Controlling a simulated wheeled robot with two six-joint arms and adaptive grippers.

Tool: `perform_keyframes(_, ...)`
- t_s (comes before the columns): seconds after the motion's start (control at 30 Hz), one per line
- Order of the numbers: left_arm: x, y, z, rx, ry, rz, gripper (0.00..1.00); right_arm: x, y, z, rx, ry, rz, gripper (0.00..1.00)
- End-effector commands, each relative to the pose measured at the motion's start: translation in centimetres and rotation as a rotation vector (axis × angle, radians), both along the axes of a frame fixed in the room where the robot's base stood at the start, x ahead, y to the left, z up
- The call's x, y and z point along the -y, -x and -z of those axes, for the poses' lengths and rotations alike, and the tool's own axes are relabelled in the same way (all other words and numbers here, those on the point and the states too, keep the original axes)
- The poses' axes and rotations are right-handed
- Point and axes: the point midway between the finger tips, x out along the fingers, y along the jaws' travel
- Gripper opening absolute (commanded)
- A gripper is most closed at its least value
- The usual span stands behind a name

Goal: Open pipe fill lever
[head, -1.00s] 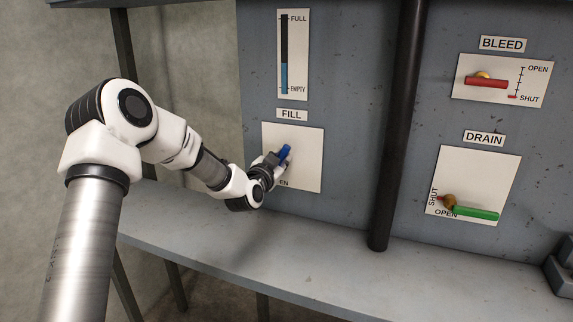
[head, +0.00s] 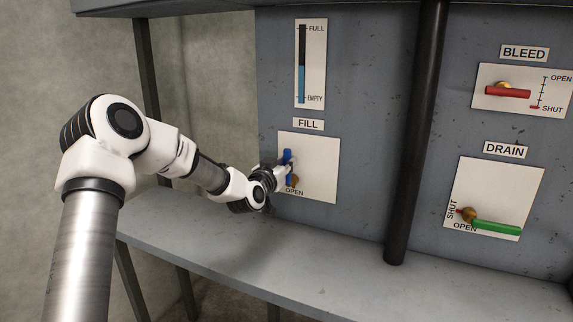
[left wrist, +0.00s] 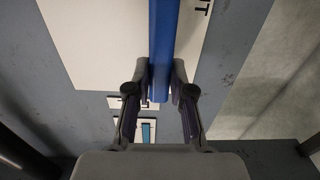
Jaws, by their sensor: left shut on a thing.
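The blue fill lever (head: 288,158) stands nearly upright on the white FILL plate (head: 318,170), above its brass pivot (head: 295,181). The word OPEN is printed at the bottom left of that plate. My left gripper (head: 283,172) is shut on the lever, coming from the left. In the left wrist view the blue lever (left wrist: 164,40) runs between the two fingers (left wrist: 161,82). The fingers hide part of the lever in the head view. My right gripper is not in view.
A dark vertical pipe (head: 415,140) stands right of the FILL plate. Beyond it are a red BLEED lever (head: 508,92) and a green DRAIN lever (head: 497,228). A level gauge (head: 311,65) is above. A grey bench (head: 330,250) runs below the panel.

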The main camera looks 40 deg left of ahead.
Motion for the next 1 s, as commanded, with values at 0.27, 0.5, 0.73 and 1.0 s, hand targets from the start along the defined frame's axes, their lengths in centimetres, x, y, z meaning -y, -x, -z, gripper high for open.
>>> perform_keyframes(0.27, 0.0, 0.0, 0.1, -0.001, 0.005, -0.001, 0.43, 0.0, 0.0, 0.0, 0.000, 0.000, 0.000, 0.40)
perform_keyframes(0.5, 0.0, 0.0, 0.0, -0.001, 0.002, -0.001, 0.48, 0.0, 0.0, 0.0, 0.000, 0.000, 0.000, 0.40)
perform_keyframes(0.73, 0.2, 1.5, 0.0, -0.001, 0.006, -0.001, 0.48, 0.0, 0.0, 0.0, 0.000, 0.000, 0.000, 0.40)
perform_keyframes(1.0, 1.8, 8.1, 0.0, 0.005, 0.015, -0.001, 0.48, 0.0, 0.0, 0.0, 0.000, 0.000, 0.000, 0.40)
